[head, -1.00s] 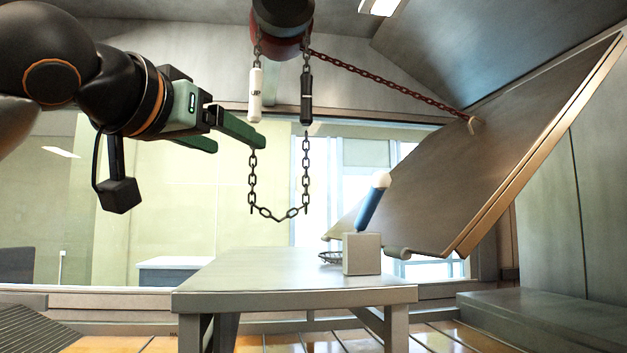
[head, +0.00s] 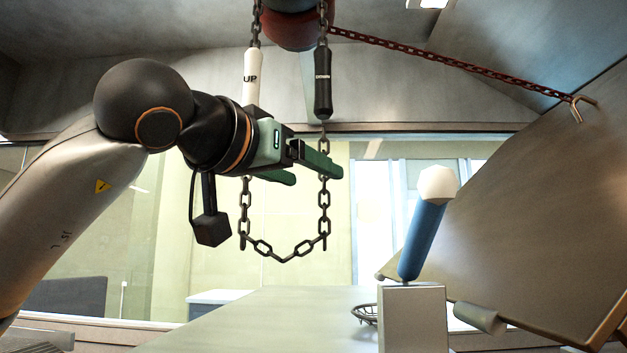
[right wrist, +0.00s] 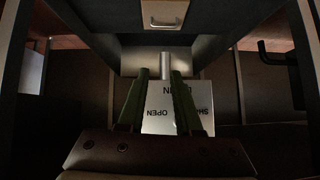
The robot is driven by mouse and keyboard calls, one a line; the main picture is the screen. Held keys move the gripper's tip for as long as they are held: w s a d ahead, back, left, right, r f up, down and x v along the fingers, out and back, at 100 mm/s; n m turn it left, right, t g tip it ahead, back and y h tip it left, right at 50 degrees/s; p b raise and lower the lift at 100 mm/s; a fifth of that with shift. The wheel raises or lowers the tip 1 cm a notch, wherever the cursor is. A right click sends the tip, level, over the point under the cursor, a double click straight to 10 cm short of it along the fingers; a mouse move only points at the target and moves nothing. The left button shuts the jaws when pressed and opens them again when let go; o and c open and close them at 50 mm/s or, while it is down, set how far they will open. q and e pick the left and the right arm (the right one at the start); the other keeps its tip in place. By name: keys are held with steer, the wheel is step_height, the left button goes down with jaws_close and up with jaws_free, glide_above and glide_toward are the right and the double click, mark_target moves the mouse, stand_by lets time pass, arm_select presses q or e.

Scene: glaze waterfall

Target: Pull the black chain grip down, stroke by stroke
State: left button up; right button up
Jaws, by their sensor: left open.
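The black chain grip (head: 323,82), lettered DOWN, hangs upright on the right strand of the chain loop (head: 283,252). The white grip (head: 251,75), lettered UP, hangs on the left strand, its lower end partly behind my gripper. My left gripper (head: 318,174) is open and empty, just below the black grip. Its near finger overlaps the right strand in the picture; I cannot tell whether they touch.
A red hoist drum (head: 297,28) is overhead. A red chain (head: 450,68) runs from it to a hook on the large tilted panel (head: 530,200). A blue handle (head: 422,240) with a white knob stands in a grey block (head: 412,318) on the table (head: 255,318).

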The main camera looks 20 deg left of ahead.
arm_select(q)
step_height(320, 180, up, 9)
steer(key=s+p, duration=0.2)
steer(key=p, duration=0.8)
glide_toward(318, 75)
steer(key=a+x, duration=0.1)
steer(key=x, duration=0.1)
steer(key=w+d, duration=0.1)
steer(key=w, duration=0.1)
steer(key=shift+w+d+f+b, duration=0.2)
steer(key=shift+w+d+b, duration=0.1)
steer(key=shift+w+d, duration=0.1)
steer(key=p+x, duration=0.2)
steer(key=x, duration=0.3)
steer(key=shift+w+r+p, duration=0.15)
steer(key=shift+r+p, duration=0.05)
steer(key=shift+p, duration=0.2)
steer(key=shift+w+d+f, duration=0.1)
steer(key=shift+w, duration=0.35)
steer(key=shift+w+f, duration=0.1)
steer(key=shift+w, duration=0.1)
arm_select(e)
steer(key=s+d+r+h, duration=0.1)
steer(key=s+d+r, duration=0.1)
steer(key=r, duration=0.8)
steer(key=shift+d+m, duration=0.4)
steer(key=shift+d, duration=0.3)
